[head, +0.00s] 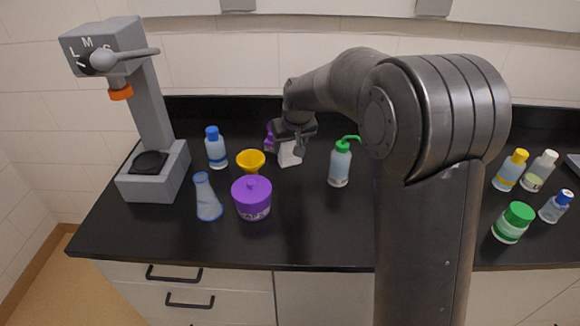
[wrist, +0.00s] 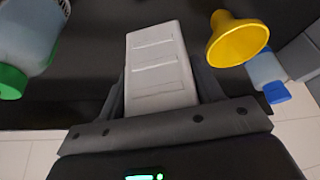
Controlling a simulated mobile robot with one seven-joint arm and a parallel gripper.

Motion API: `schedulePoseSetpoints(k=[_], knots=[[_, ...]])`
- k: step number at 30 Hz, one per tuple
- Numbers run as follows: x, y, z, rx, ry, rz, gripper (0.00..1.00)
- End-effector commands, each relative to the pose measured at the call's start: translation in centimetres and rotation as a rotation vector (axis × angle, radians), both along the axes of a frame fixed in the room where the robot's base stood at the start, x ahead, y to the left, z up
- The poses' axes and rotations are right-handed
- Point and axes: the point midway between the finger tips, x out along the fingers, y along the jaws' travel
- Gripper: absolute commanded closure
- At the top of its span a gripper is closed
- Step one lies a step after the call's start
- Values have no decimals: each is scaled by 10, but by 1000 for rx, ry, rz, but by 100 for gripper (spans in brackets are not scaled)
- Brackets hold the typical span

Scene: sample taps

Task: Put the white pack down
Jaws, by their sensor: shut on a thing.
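The white pack (wrist: 158,62) is a pale block with shallow grooves on its face, seen large in the wrist view. It sits between the two fingers of my gripper (wrist: 160,85), which is shut on it. In the head view the pack (head: 289,154) shows below my gripper (head: 292,142), over the black counter at the back middle. I cannot tell whether its lower end touches the counter. Part of the pack is hidden by the fingers.
A yellow funnel (head: 251,161), a purple-lidded jar (head: 252,198) and a blue-capped bottle (head: 216,149) stand left of the pack. A green-topped wash bottle (head: 340,164) stands right. The black counter (head: 300,225) is clear in front.

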Motion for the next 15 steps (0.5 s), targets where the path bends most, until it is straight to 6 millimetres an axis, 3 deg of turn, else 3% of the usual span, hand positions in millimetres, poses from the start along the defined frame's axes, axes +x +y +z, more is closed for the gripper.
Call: schedulePoseSetpoints(k=[3,8,15], knots=[[0,0,-18,0,1,0,68],[0,0,-29,0,0,0,68],[0,-1,-60,0,0,1,68]])
